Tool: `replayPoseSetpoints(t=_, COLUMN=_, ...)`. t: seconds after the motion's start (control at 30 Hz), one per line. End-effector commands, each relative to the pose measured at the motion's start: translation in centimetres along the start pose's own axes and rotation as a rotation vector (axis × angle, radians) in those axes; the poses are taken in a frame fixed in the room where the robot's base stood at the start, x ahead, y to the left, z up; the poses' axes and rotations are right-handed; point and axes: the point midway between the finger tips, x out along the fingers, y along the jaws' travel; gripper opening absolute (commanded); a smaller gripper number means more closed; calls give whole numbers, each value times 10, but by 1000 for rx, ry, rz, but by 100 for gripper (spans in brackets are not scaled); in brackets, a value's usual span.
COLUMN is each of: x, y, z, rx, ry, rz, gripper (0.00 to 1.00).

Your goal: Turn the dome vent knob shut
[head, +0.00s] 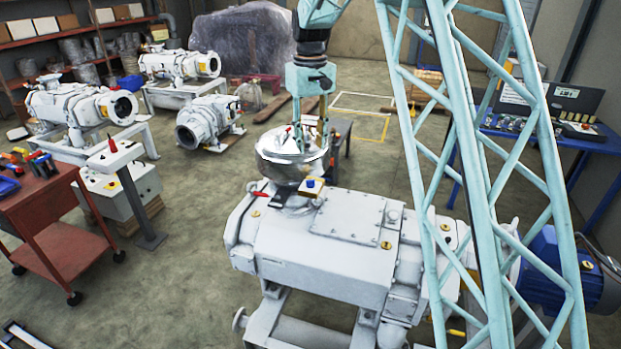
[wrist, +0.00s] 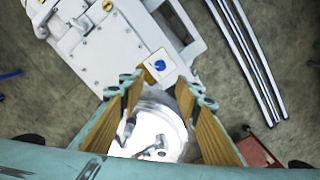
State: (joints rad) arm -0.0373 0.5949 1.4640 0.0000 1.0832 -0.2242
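The shiny metal dome (head: 276,158) sits on top of the white vacuum pump (head: 330,245); it also shows, bright, between my fingers in the wrist view (wrist: 160,118). Small dark fittings (wrist: 154,152) stand on the dome top, partly washed out; I cannot tell which is the vent knob or how far it is turned. A small red part (head: 289,131) shows at the dome's top. My gripper (head: 311,143) points down over the dome's right side. In the wrist view its two fingers (wrist: 158,92) are wide apart with nothing gripped. Contact with the knob cannot be seen.
A box with a blue button (head: 312,184) stands on the pump close to the dome. A red tool cart (head: 60,215) and a grey pedestal (head: 125,185) are at left. A blue bench (head: 590,140) is at right. Floor is open left of the pump.

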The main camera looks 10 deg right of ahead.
Motion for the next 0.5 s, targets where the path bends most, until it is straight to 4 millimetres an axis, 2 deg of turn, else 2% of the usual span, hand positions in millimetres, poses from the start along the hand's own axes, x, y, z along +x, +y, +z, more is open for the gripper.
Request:
replayPoseSetpoints(t=0.27, x=1, y=0, z=0, rx=0, ry=0, rz=0, gripper=31)
replayPoseSetpoints(t=0.5, x=13, y=0, z=0, rx=0, ry=0, rz=0, gripper=31)
